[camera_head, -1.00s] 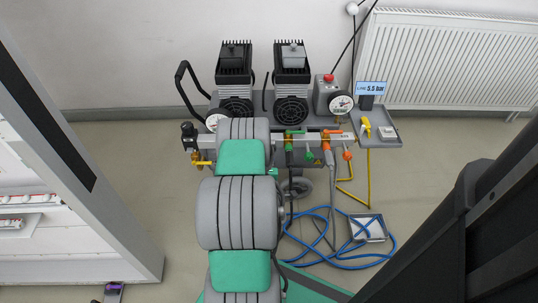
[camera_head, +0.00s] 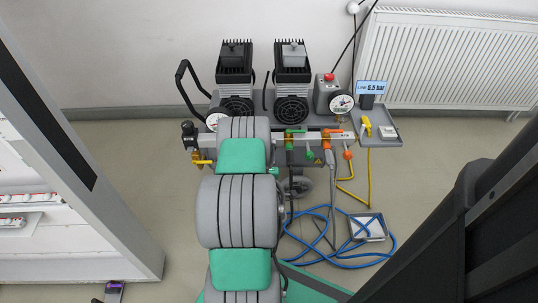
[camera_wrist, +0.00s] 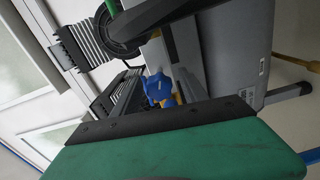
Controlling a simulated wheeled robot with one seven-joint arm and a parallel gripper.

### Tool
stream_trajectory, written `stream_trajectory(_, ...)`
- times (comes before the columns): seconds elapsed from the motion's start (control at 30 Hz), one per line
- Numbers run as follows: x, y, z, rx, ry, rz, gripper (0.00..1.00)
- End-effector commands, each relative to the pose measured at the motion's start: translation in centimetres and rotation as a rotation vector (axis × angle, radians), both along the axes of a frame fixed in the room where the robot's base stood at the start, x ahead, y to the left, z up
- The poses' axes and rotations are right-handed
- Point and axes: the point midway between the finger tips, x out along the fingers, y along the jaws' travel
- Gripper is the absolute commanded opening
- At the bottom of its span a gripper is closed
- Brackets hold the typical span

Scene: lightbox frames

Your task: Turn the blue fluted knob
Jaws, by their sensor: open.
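The blue fluted knob (camera_wrist: 158,88) shows near the middle of the wrist view, small and lobed, with a bit of yellow just right of it. In the head view I cannot make the knob out; my grey and green arm covers that part of the machine. My gripper (camera_wrist: 160,118) shows in the wrist view as a green body with a dark bolted edge across the bottom. It is open, with nothing seen held. The knob appears beyond its dark edge, apart from it as far as I can see. The fingertips are not clearly visible.
The compressor machine (camera_head: 262,88) stands by the wall, with gauges, a red button and coloured valves. A yellow valve fitting (camera_head: 201,158) sits left of my arm. A blue hose (camera_head: 330,258) lies coiled on the floor at right. A white cabinet (camera_head: 90,235) stands at left.

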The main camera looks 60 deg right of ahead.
Motion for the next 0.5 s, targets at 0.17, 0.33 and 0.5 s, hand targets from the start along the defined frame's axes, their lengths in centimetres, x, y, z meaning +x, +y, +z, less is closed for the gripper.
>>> stream_trajectory(0.17,-0.3,0.6,0.0,0.000,0.000,0.000,0.51)
stream_trajectory(0.33,-1.6,3.1,0.1,0.001,0.000,-0.001,0.51)
stream_trajectory(0.5,-3.0,6.0,0.1,0.001,0.000,0.000,0.51)
